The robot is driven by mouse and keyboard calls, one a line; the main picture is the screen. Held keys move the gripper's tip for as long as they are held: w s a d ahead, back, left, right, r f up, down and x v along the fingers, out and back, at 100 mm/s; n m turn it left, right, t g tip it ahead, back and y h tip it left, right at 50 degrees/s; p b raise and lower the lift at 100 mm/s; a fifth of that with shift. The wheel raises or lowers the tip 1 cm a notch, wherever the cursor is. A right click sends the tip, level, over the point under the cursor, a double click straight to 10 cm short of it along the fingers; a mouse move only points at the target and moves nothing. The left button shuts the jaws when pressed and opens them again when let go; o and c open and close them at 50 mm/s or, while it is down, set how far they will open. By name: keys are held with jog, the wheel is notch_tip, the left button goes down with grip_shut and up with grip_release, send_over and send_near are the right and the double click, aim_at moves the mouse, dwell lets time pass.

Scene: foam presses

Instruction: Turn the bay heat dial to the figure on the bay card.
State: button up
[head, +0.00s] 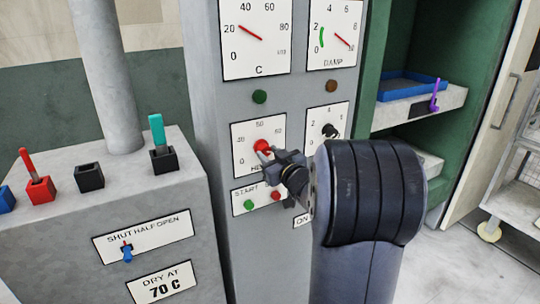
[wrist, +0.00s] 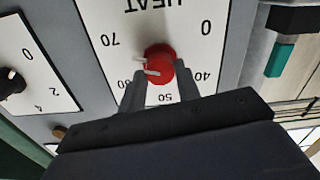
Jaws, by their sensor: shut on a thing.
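The bay card (head: 162,287) reads "DRY AT 70 C" on the front of the grey box in the head view. The red heat dial (head: 262,146) is on the grey panel; it also shows in the wrist view (wrist: 162,58), where its scale is upside down with 0, 40, 50, 60 and 70. White marks show on the dial's left side, toward the 60 and 70 side; the exact reading is unclear. My gripper (head: 271,158) is shut on the dial, one finger on either side in the wrist view (wrist: 160,78).
A black knob (head: 330,130) on the damp scale sits right of the heat dial. Green (head: 248,205) and red (head: 276,196) buttons lie just below.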

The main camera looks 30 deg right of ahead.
jog(key=shift+r+m+p, duration=0.2)
jog(key=shift+m+p, duration=0.6)
jog(key=shift+p, duration=0.2)
jog(key=shift+f+m+p, duration=0.15)
jog(key=shift+m+p, duration=0.15)
jog(key=shift+m, duration=0.4)
jog(key=o, duration=1)
jog(key=shift+c, duration=0.2)
jog(key=s+b, duration=0.1)
jog(key=s, duration=0.9)
jog(key=shift+s+d, duration=0.15)
jog(key=shift+s, duration=0.25)
